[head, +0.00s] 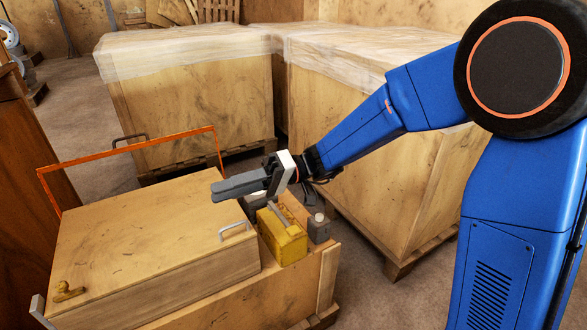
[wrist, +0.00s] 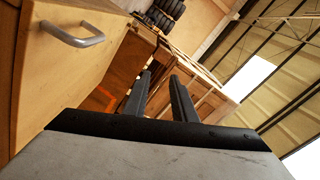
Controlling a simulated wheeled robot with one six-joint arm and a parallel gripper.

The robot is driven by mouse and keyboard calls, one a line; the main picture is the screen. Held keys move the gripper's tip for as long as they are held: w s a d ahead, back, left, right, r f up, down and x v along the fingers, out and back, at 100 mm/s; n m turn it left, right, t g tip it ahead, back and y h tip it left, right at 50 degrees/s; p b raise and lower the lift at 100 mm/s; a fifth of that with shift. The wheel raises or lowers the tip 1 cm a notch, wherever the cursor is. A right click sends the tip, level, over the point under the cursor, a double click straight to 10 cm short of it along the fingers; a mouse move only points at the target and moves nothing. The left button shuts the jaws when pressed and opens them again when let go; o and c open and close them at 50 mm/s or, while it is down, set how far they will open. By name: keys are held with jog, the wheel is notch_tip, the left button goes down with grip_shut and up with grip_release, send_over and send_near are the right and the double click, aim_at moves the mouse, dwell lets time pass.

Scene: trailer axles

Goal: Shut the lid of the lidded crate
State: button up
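A pale wooden crate (head: 140,225) stands at the lower left of the head view, its broad flat top facing up. A silver handle (head: 234,230) is at its right edge and a brass fitting (head: 68,291) at its near left corner. I cannot tell clearly whether the lid is fully down. My gripper (head: 214,191) is above the crate's far right part, fingers pointing left, apart from the handle. In the wrist view, the fingers (wrist: 160,78) are spread with nothing between them. A wooden panel with the silver handle (wrist: 75,34) shows at upper left.
A yellow box (head: 281,236) and a small grey container (head: 319,228) stand beside the crate on its right. An orange bar frame (head: 130,150) rises behind it. Large wrapped wooden crates (head: 195,100) stand at the back. A dark brown cabinet (head: 35,180) is at far left.

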jog(key=v, duration=1.7)
jog(key=shift+w, duration=0.2)
dwell(1.4)
